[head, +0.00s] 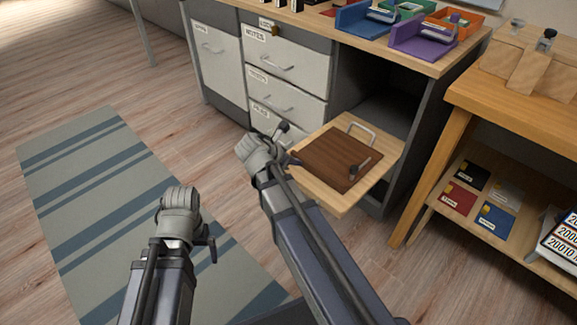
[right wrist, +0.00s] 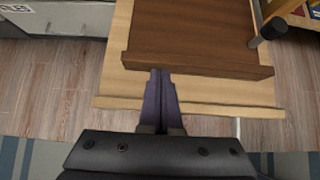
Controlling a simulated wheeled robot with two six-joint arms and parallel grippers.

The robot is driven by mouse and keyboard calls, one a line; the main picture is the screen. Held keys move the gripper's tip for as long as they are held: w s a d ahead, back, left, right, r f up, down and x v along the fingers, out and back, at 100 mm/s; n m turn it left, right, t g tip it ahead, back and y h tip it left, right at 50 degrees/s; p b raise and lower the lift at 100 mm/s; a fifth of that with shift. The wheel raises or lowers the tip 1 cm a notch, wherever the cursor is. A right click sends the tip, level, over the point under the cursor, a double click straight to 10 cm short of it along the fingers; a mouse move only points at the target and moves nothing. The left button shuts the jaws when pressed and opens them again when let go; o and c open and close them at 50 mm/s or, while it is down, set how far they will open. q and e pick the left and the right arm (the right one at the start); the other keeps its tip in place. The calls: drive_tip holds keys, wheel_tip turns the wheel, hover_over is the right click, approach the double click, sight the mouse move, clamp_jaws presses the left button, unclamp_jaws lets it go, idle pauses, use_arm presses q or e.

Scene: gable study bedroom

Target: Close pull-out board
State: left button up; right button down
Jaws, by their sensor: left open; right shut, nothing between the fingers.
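The pull-out board (head: 335,205), pale wood, sticks out of the open right bay of the desk. A dark brown panel (head: 325,160) lies on it, with a grey bar handle behind. My right gripper (head: 294,160) is shut and empty at the board's near left side. In the right wrist view its fingertips (right wrist: 160,73) reach over the pale board (right wrist: 200,101) to the raised front edge of the brown panel (right wrist: 195,64); contact is not certain. My left gripper (head: 182,200) is open and empty, above the floor and rug, away from the board; its fingertips are hard to see.
The desk (head: 290,68) has a door and several drawers, all shut, left of the bay. Coloured trays (head: 420,38) stand on top. A wooden bench (head: 520,105) with a lower shelf of books is close at the right. A dark-headed tool (head: 360,168) rests on the brown panel.

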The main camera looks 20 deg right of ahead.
drive_tip(key=shift+d, duration=0.15)
hover_over(354, 128)
drive_tip(key=a, duration=0.2)
drive_tip(key=shift+s+d, duration=0.2)
drive_tip(key=shift+s, duration=0.05)
drive_tip(key=shift+w+d, duration=0.25)
drive_tip(key=shift+d, duration=0.45)
drive_tip(key=shift+d+r, duration=0.1)
drive_tip(key=a, duration=0.1)
drive_tip(key=s+a, duration=0.1)
drive_tip(key=a, duration=0.2)
drive_tip(key=shift+s+a, duration=0.1)
drive_tip(key=shift+s, duration=0.3)
drive_tip(key=p+v, duration=0.6)
drive_tip(key=v, duration=0.2)
drive_tip(key=shift+s+r, duration=0.1)
drive_tip(key=shift+p+v, duration=0.6)
drive_tip(key=shift+v, duration=0.4)
drive_tip(key=shift+a+f, duration=0.2)
